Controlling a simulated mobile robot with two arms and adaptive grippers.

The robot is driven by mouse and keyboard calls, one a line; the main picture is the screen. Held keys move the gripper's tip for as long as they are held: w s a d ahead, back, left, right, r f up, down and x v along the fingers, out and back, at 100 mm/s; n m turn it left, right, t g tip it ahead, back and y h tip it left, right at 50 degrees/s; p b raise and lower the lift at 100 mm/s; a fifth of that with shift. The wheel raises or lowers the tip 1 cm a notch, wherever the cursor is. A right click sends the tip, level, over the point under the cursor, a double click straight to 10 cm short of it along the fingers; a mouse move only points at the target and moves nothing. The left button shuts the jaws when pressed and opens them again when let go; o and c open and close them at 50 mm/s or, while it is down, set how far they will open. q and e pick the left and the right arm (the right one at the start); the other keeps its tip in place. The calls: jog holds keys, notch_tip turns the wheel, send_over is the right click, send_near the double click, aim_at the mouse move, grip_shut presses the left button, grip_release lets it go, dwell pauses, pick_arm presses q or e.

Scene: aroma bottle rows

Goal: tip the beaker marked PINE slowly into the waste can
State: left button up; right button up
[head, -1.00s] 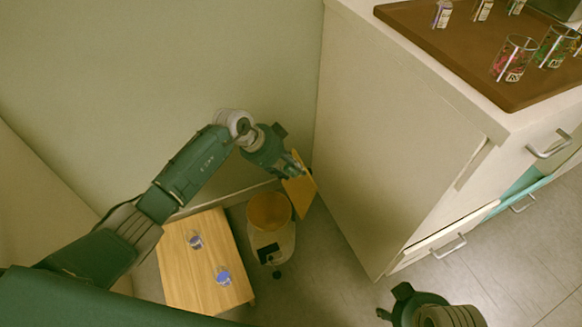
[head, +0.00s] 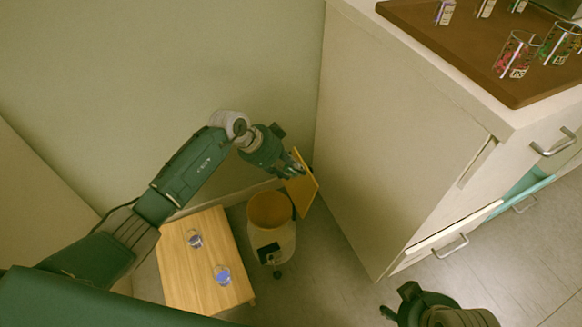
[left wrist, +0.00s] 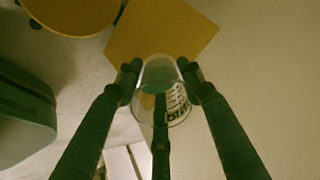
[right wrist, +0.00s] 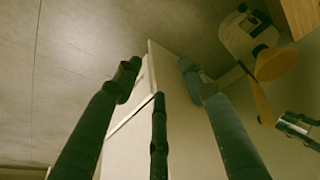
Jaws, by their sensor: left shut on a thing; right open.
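My left gripper (head: 299,163) is shut on a clear glass beaker (left wrist: 165,108), held beside the raised lid of the waste can. In the left wrist view the beaker sits between the fingertips, with a greenish tint inside; dark lettering shows on its side but is hard to read. The waste can (head: 281,246) stands on the floor, its round orange opening (head: 269,210) uncovered and its square orange lid (head: 302,192) raised. The opening also shows in the left wrist view (left wrist: 72,12), left of the beaker. My right gripper (right wrist: 158,75) is open and empty, low by the cabinet.
A pale cabinet (head: 400,130) stands right of the can, a drawer partly out. A brown tray (head: 450,45) on top holds several small bottles and beakers.

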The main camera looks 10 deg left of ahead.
jog(key=w+a+r+t+y+b, duration=0.1)
jog(key=w+a+r+t+b, duration=0.1)
jog(key=w, duration=0.4)
jog(key=w+a+r+t+b, duration=0.2)
jog(key=w+r+t, duration=0.1)
jog(key=w, duration=0.4)
jog(key=shift+w+a+r+t+y, duration=0.2)
jog(key=shift+r+t+y, duration=0.2)
jog(key=shift+t, duration=0.5)
dwell(3.0)
